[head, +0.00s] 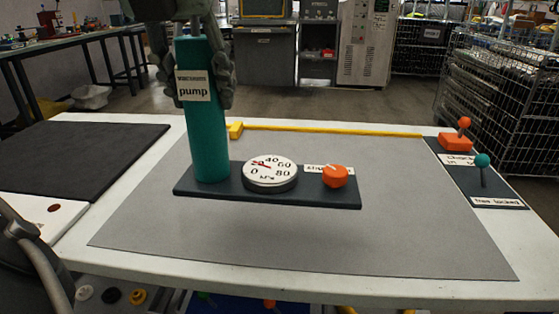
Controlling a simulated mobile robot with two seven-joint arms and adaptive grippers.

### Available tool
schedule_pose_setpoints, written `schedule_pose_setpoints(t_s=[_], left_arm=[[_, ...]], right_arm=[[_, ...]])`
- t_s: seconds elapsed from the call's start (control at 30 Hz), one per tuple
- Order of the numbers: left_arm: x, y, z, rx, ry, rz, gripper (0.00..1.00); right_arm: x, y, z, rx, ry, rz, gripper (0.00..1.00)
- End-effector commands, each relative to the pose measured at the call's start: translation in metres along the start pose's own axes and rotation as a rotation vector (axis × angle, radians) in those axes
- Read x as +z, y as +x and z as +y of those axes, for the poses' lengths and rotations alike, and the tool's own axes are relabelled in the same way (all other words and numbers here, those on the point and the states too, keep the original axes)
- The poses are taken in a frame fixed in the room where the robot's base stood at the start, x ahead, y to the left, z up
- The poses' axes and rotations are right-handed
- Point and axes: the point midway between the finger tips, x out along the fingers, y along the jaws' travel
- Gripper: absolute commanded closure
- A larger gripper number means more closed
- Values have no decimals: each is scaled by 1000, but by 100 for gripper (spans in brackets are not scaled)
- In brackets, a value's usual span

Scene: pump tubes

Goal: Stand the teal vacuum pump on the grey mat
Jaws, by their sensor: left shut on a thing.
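The teal vacuum pump (208,135) is an upright cylinder with a white "pump" label, fixed to a dark base plate (222,189) that also carries a round dial gauge (269,170) and an orange knob (335,177). My left gripper (193,80) comes from above and is shut around the upper part of the cylinder, a finger on each side. The plate is level over the grey mat (300,245). Soft shading shows under its front edge, and I cannot tell surely whether it touches or hangs slightly above.
A yellow bar (330,130) lies along the mat's back edge. A dark panel (500,192) with orange and teal levers is at the right. A black pad (85,150) and a white piece (35,222) lie at the left. The mat's front and right are clear.

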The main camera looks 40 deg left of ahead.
Motion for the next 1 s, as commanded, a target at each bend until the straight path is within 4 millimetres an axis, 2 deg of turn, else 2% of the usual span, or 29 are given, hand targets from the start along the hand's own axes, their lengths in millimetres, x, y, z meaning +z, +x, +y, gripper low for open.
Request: schedule_pose_setpoints(t_s=[0.3, 0.5, 0.67, 0.9, 1.0], left_arm=[[42, 63, -26, 3, 0, 6, 100], [62, 90, -38, 2, 0, 1, 100], [66, 100, -41, 1, 0, 0, 100], [53, 129, -41, 0, 2, 1, 100], [51, 134, -41, -1, 0, 0, 100]], right_arm=[[13, -3, 7, 13, 5, -60, 34], [23, -4, 11, 21, 9, -101, 34], [25, -4, 12, 23, 10, -109, 34], [25, -4, 12, 24, 10, -109, 34], [25, -4, 12, 24, 10, -109, 34]])
